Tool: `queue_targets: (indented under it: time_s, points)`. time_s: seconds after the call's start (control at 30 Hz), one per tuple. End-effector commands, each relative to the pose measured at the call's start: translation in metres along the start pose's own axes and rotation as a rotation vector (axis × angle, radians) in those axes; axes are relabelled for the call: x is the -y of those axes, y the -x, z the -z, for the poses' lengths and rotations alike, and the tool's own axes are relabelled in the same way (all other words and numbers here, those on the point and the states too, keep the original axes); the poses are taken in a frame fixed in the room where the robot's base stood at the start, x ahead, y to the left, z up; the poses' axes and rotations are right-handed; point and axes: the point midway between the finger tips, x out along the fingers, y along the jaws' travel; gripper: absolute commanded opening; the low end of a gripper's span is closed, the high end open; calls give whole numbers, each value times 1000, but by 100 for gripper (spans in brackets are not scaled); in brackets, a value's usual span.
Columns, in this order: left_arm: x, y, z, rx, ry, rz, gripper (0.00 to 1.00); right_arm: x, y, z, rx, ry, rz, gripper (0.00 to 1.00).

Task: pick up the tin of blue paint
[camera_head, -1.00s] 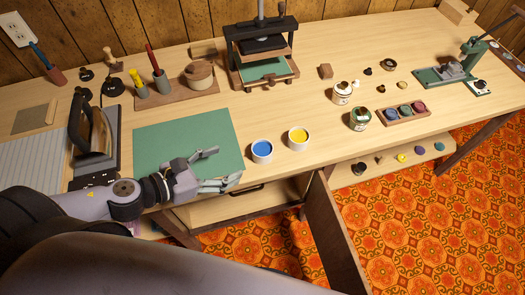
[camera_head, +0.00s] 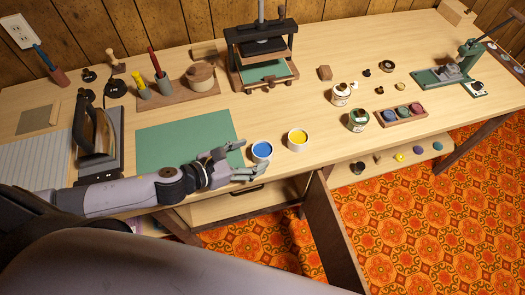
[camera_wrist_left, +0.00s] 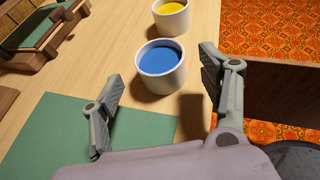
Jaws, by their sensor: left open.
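The tin of blue paint (camera_head: 262,151) is a white round tin with blue paint inside, upright near the front edge of the bench. In the left wrist view the blue tin (camera_wrist_left: 161,68) stands ahead of the fingers, roughly between their lines. My left gripper (camera_head: 240,160) is open and empty, just left of the tin in the head view. Its spread fingers (camera_wrist_left: 160,103) do not surround the tin in the wrist view. My right gripper is not in view.
A tin of yellow paint (camera_head: 297,139) stands close to the right of the blue one. A green mat (camera_head: 185,138) lies to the left. Small jars (camera_head: 358,119) stand farther right. An open drawer (camera_head: 235,204) is below the bench edge.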

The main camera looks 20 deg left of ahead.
Motion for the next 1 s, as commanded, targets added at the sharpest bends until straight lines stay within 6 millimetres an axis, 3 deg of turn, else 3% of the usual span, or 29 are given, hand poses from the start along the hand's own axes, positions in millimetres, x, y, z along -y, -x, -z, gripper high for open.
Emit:
queue_targets:
  time_s: [0.13,0.3,0.6,1.0]
  points:
    - [0,-21,-9,5,1,-1,70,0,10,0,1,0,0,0]
    - [0,-42,-7,2,1,0,70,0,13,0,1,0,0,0]
    - [1,-46,-5,0,0,0,69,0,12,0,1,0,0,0]
    - [1,-46,-5,1,1,0,42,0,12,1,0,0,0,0]
